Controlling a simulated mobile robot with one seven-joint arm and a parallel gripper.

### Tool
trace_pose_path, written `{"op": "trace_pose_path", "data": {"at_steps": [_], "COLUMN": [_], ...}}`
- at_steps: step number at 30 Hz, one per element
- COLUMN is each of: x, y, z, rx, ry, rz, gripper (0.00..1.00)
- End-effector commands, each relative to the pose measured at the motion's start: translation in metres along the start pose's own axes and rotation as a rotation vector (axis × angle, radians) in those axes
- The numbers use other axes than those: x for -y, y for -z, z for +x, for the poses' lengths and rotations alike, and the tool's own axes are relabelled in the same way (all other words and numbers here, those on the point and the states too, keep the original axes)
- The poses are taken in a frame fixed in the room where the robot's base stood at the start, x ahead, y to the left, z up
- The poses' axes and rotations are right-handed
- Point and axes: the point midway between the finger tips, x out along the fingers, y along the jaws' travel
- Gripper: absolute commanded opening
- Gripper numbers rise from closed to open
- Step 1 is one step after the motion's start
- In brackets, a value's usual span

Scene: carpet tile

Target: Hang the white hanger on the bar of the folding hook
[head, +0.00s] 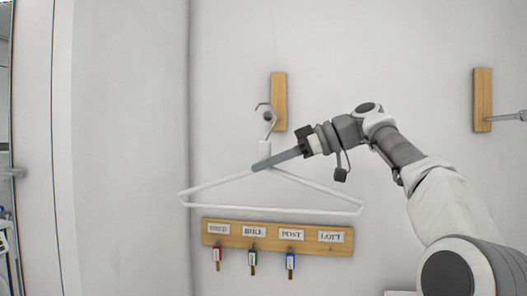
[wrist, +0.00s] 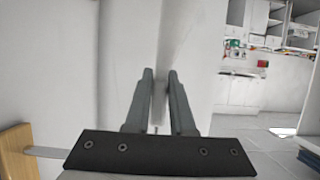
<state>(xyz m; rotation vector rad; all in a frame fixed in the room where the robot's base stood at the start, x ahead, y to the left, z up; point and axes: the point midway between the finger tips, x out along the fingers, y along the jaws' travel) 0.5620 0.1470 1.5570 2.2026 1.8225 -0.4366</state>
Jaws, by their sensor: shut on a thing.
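The white hanger (head: 263,210) hangs in the air in the head view, its wide lower bar nearly level and its metal hook (head: 265,108) pointing up. My gripper (head: 262,166) is shut on the hanger just below its neck, coming from the right. In the wrist view my gripper's fingers (wrist: 158,78) are close together; the hanger is hard to make out there. One wooden plate (head: 279,100) is behind the hanger's hook; whether they touch is unclear. Another wooden plate (head: 482,100) at the right has a metal bar (head: 506,117) standing out from it.
Below the hanger, a wooden key board (head: 277,237) with labels carries several keys. A doorway edge is at the far left. The wrist view shows a wooden plate (wrist: 14,152) with a flat metal bar (wrist: 46,152), and cabinets (wrist: 240,90) in the distance. The wall between the plates is bare.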

Motion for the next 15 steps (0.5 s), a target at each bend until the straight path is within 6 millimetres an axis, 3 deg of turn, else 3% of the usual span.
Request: {"op": "trace_pose_path", "data": {"at_steps": [15], "x": [-0.045], "y": [0.005], "z": [-0.002], "rx": [-0.001], "ry": [0.002], "rz": [0.001], "gripper": [0.00]}}
